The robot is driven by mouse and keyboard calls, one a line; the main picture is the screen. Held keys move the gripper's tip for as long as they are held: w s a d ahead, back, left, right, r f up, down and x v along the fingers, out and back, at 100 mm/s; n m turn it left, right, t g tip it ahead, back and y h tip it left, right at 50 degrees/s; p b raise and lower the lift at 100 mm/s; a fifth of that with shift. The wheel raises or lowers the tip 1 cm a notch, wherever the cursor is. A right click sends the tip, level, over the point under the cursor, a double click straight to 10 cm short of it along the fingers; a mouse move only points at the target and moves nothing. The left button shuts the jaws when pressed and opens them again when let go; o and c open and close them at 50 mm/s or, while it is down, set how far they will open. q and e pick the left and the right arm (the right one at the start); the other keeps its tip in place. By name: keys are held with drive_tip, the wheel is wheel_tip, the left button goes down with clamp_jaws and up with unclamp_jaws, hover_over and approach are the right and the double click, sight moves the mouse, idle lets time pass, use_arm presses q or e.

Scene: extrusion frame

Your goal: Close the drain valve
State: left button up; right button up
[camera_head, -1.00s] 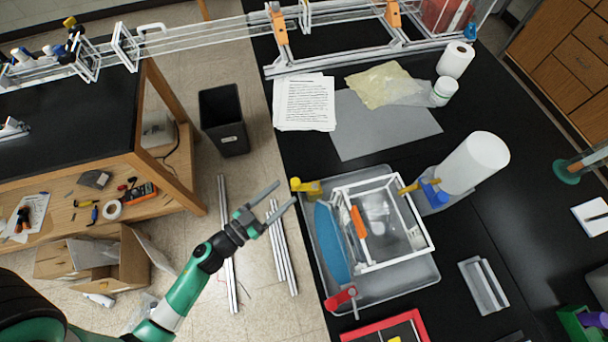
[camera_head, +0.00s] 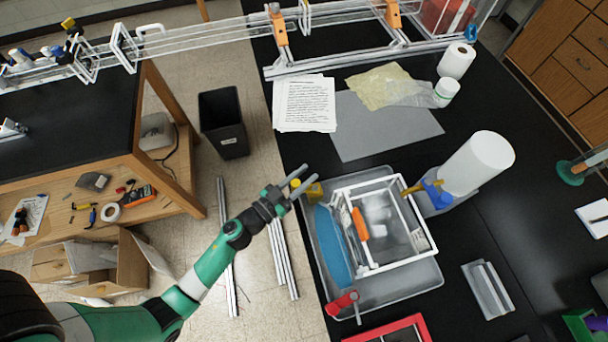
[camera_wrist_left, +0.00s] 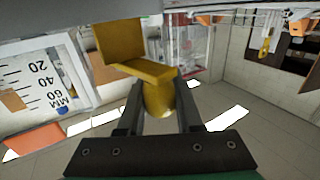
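A yellow valve (camera_head: 313,192) sits at the upper left corner of the grey tray, beside the clear white-framed box (camera_head: 385,225). My left gripper (camera_head: 308,174) is at this valve, with its fingers spread. In the left wrist view the yellow valve (camera_wrist_left: 140,68) shows large, its angled flat handle above and a rounded part between my two fingers (camera_wrist_left: 158,115). Whether the fingers touch it is not clear. A red valve (camera_head: 342,303) is at the tray's lower left. The pictures do not label which one is the drain valve. My right gripper is not in view.
The grey tray (camera_head: 405,287) holds the box and a blue curved piece (camera_head: 331,245). A red frame (camera_head: 385,330) lies below. A ruler scale shows in the wrist view (camera_wrist_left: 45,85).

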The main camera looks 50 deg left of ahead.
use_arm(q)
clamp_jaws()
